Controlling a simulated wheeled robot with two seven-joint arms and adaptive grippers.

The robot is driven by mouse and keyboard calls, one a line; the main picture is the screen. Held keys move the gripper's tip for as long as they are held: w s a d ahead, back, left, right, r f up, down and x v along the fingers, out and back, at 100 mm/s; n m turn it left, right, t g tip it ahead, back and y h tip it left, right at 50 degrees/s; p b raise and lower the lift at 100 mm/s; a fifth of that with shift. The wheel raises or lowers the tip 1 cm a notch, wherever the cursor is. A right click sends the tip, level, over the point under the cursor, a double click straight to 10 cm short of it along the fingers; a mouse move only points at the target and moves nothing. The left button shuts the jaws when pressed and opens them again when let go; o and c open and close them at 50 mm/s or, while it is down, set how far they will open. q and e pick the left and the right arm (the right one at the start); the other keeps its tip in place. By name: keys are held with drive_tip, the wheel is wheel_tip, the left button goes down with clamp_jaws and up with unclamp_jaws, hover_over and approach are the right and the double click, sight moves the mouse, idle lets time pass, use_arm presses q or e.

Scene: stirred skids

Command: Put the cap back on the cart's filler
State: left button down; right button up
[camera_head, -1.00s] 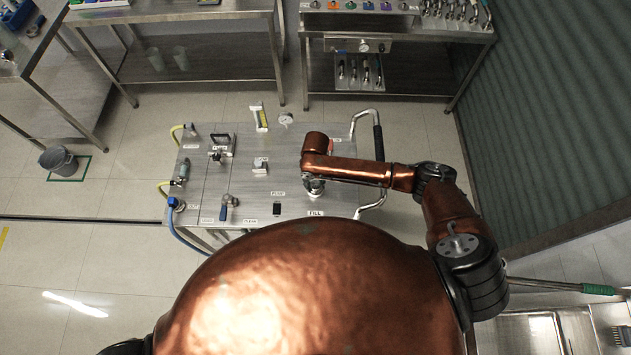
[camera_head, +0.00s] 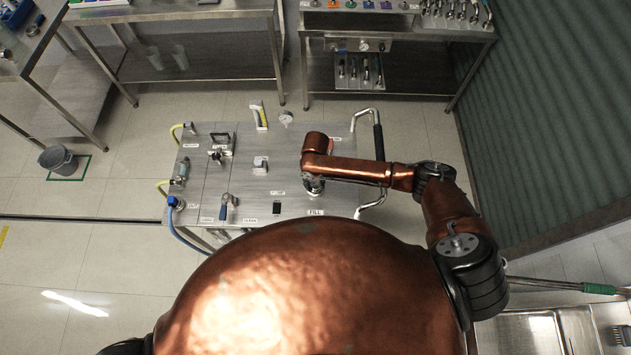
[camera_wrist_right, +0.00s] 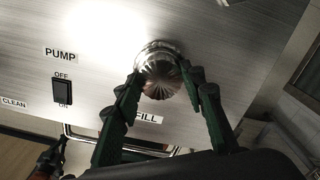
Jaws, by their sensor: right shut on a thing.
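The cart (camera_head: 245,185) stands ahead of me with a flat metal top. My right gripper (camera_wrist_right: 165,92) is shut on the cap (camera_wrist_right: 160,80), a round ribbed metal piece, in the right wrist view. The cap is over the filler (camera_wrist_right: 155,50), whose pale rim shows at the cap's far edge, by the FILL label (camera_wrist_right: 148,118). I cannot tell whether the cap is seated. In the head view my right gripper (camera_head: 313,187) is mostly hidden under my copper arm. My left gripper is not in view.
The PUMP switch (camera_wrist_right: 63,92) is left of the filler. A blue-handled valve (camera_head: 227,203) and hose fittings are on the cart's left part. A bent handle rail (camera_head: 378,140) runs along its right side. A grey bucket (camera_head: 57,159) stands on the floor at left.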

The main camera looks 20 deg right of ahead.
drive_tip(key=o, duration=1.5)
drive_tip(key=shift+o, duration=0.2)
drive_tip(key=shift+o, duration=1.2)
wheel_tip(320, 180, up, 8)
drive_tip(key=p, duration=0.7)
